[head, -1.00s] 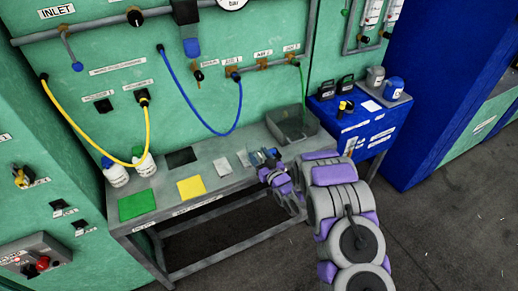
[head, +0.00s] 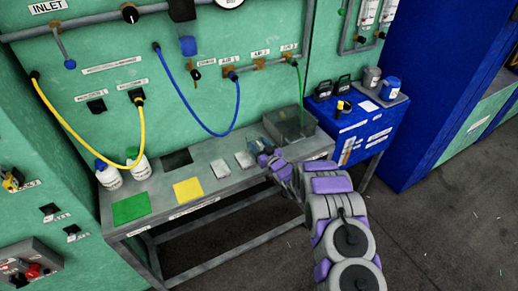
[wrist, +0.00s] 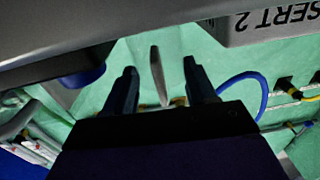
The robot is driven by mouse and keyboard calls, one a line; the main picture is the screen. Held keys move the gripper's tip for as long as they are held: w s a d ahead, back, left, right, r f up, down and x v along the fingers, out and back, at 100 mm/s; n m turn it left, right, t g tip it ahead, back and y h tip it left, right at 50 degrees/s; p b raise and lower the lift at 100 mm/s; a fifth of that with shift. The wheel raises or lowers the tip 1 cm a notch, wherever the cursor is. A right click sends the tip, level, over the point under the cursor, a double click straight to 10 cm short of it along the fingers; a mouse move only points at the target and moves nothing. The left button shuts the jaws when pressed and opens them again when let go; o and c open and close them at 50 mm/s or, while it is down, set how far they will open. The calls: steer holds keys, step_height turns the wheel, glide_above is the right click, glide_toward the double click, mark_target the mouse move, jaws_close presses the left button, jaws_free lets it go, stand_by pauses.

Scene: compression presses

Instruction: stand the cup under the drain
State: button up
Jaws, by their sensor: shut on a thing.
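My gripper (head: 263,151) is over the right part of the grey bench, in front of the grey tray. In the wrist view its two dark fingers (wrist: 160,82) stand apart with a narrow grey piece (wrist: 157,75) between them. I take this piece to be part of the held cup; its full outline is not clear. In the head view the cup is too small and covered to make out. A hanging unit with a blue bowl (head: 188,46) is on the green panel, left of and above my gripper. I cannot tell which fitting is the drain.
The grey bench (head: 150,213) carries a green pad (head: 131,207), a yellow pad (head: 187,190), small pale pads and two bottles at the left. The grey tray (head: 312,143) is at its right end. Yellow, blue and green hoses hang from the panel. A blue cabinet (head: 358,128) stands right.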

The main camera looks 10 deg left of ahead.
steer(key=shift+a+f, duration=0.15)
steer(key=shift+f, duration=0.5)
steer(key=shift+d, duration=0.45)
steer(key=o, duration=0.9)
steer(key=shift+o, duration=1.2)
steer(key=shift+a, duration=0.35)
